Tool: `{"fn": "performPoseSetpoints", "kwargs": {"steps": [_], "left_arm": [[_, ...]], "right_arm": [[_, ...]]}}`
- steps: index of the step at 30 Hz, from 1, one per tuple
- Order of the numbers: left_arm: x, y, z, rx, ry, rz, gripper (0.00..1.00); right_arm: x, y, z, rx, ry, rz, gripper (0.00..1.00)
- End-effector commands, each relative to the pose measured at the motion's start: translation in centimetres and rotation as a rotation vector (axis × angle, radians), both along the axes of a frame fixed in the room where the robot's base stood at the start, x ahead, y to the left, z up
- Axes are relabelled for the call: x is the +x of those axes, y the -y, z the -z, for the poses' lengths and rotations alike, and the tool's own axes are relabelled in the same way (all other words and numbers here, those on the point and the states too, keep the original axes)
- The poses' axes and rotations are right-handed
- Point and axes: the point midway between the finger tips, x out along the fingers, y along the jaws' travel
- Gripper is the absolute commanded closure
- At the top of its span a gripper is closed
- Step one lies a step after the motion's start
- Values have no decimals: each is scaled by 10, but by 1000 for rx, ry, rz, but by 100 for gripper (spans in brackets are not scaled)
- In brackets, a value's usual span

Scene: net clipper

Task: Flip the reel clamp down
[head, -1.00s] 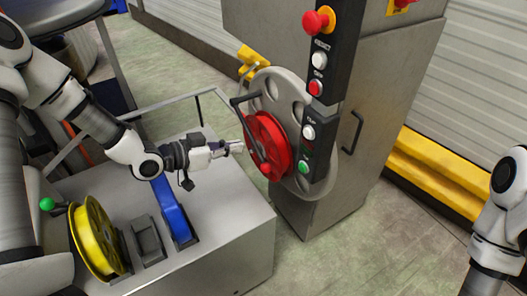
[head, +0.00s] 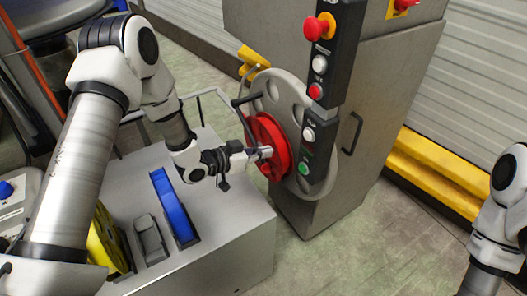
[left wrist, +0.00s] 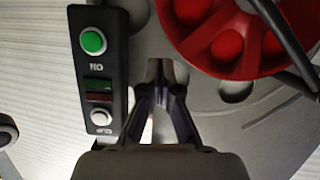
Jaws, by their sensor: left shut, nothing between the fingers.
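The red reel (head: 267,142) sits on the round grey plate (head: 292,88) on the side of the grey machine. The reel clamp looks like the dark bar (head: 243,117) across the reel's left side; it also shows at the upper right of the left wrist view (left wrist: 282,38). My left gripper (head: 268,152) is shut and empty, its tips overlapping the reel's lower part in the head view. In the left wrist view its fingertips (left wrist: 160,68) lie left of the bar and below the red reel (left wrist: 230,42), over the grey plate. Contact cannot be told. My right gripper is out of view.
The control panel (head: 317,115) with several buttons stands right of the reel; it also shows left of my fingers in the left wrist view (left wrist: 98,70).

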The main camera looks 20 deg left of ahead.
Motion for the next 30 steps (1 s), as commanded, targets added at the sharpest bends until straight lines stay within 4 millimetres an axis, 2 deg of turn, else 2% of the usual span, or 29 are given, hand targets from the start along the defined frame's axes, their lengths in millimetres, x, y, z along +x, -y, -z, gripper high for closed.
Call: {"fn": "performPoseSetpoints", "kwargs": {"steps": [5,12,15,19,30], "left_arm": [[0,-1,27,53,40,0,100],[8,-11,83,235,182,-1,100],[13,-17,97,268,209,-1,100],[16,-21,102,269,207,0,100],[16,-21,99,266,206,0,100]], "right_arm": [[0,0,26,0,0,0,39],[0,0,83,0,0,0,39],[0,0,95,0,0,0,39],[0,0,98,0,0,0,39],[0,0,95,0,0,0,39]]}}
